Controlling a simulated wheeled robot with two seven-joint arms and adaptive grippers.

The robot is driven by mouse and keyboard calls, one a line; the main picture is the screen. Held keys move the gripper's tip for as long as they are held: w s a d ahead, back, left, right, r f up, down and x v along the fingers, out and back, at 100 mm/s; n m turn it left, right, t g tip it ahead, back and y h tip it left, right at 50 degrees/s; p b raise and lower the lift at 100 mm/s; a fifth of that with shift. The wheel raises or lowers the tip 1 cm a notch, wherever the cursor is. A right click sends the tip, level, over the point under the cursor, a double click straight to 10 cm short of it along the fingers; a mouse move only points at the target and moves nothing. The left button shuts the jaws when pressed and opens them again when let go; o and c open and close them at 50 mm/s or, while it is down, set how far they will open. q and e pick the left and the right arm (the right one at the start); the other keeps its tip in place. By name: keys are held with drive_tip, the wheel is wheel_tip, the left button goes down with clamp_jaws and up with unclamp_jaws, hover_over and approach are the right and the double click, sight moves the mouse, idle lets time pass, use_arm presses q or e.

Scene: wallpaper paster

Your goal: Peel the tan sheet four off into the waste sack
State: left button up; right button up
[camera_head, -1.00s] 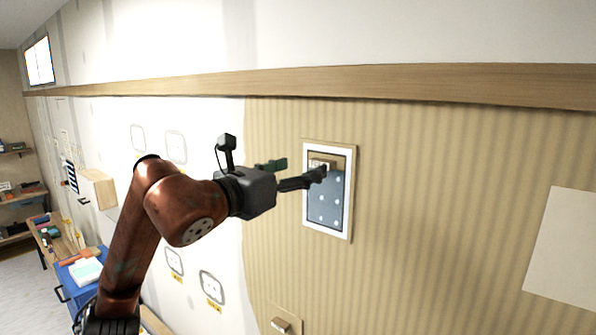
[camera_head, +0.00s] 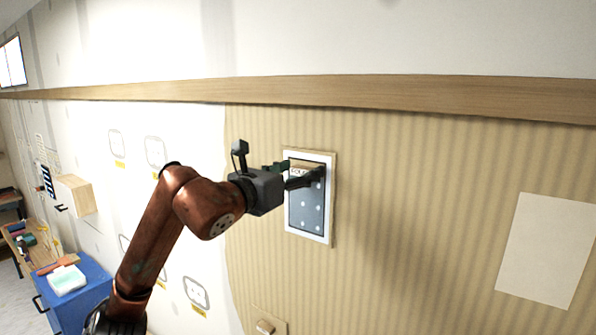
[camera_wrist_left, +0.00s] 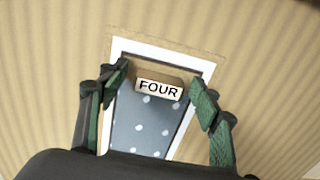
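A tab with a tan top and a pale front marked FOUR (camera_wrist_left: 158,88) sits at the top of a blue-grey dotted panel (camera_wrist_left: 140,125). The panel has a white frame with a thin tan border. In the head view the same dotted panel (camera_head: 306,212) is on the striped tan wall. My left gripper (camera_head: 300,174) is in front of its upper part. In the wrist view the left gripper's fingers (camera_wrist_left: 161,80) are apart, one on each side of the tab, with gaps showing. No separate tan sheet is clear on this panel. The waste sack and my right gripper are out of view.
A wooden rail (camera_head: 400,97) runs along the wall above the panel. A blank pale sheet (camera_head: 545,250) is on the wall at right. Another tab (camera_head: 266,327) shows at the bottom edge. A blue cabinet (camera_head: 85,300) and a wooden wall box (camera_head: 76,195) are at left.

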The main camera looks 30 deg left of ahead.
use_arm(q)
drive_tip(key=c, duration=1)
drive_tip(key=shift+c, duration=0.2)
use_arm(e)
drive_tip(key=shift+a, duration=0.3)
use_arm(q)
drive_tip(key=shift+s, duration=0.2)
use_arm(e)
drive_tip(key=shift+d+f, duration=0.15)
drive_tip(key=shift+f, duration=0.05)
use_arm(q)
drive_tip(key=shift+s+a+b, duration=0.1)
drive_tip(key=shift+s+b, duration=0.2)
drive_tip(key=shift+s, duration=0.55)
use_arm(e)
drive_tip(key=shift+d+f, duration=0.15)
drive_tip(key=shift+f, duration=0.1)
use_arm(q)
drive_tip(key=shift+s+a, duration=0.1)
drive_tip(key=shift+s, duration=0.1)
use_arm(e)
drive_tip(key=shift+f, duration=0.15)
use_arm(q)
drive_tip(key=shift+s+b, duration=0.15)
drive_tip(key=shift+b, duration=0.15)
drive_tip(key=shift+s, duration=0.3)
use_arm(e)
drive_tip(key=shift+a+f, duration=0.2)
